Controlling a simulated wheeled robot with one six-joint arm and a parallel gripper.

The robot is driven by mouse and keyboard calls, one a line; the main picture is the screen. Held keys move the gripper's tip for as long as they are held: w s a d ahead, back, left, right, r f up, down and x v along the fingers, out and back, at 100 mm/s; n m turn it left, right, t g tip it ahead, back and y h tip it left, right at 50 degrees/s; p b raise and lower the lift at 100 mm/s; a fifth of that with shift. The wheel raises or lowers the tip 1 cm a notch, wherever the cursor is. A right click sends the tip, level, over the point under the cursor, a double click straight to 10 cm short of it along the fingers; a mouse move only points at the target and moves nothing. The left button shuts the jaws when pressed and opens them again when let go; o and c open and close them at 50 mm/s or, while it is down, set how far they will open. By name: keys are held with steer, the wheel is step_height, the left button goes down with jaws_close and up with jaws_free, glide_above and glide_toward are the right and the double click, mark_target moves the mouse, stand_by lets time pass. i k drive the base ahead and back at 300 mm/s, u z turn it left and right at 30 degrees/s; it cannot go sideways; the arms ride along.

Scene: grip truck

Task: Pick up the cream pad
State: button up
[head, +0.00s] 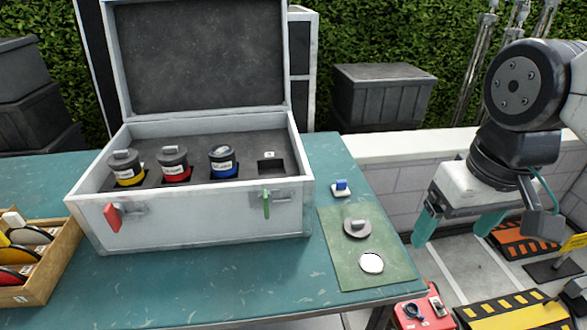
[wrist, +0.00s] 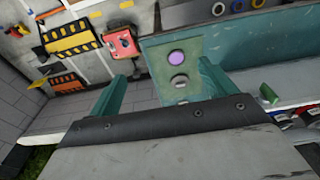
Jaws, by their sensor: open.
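No pad is clearly marked as the cream one. A pale, near-white round disc (head: 371,264) lies on the green mat at the table's right end; in the wrist view the disc (wrist: 177,58) there looks lilac. A grey disc with a raised grip (head: 357,228) lies just behind it and also shows in the wrist view (wrist: 179,82). A pale beige-grey disc (head: 32,236) stands in the wooden tray at far left, among yellow and red ones. My gripper (head: 458,226) is open and empty, beyond the table's right edge. Its teal fingers (wrist: 163,90) frame the mat in the wrist view.
An open grey case (head: 200,222) holds yellow, red and blue-banded canisters and one empty slot. A small blue-topped item (head: 341,188) stands behind the green mat (head: 388,277). The wooden tray (head: 45,277) is far left. A red box (head: 424,312) sits low, beyond the table edge.

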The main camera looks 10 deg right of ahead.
mark_target(340, 189)
steer(key=z, duration=0.45)
steer(key=k, duration=1.1)
steer(key=z, duration=0.85)
steer(key=i, duration=1.05)
steer(key=u, duration=1.1)
steer(key=i, duration=0.6)
steer(key=u, duration=0.55)
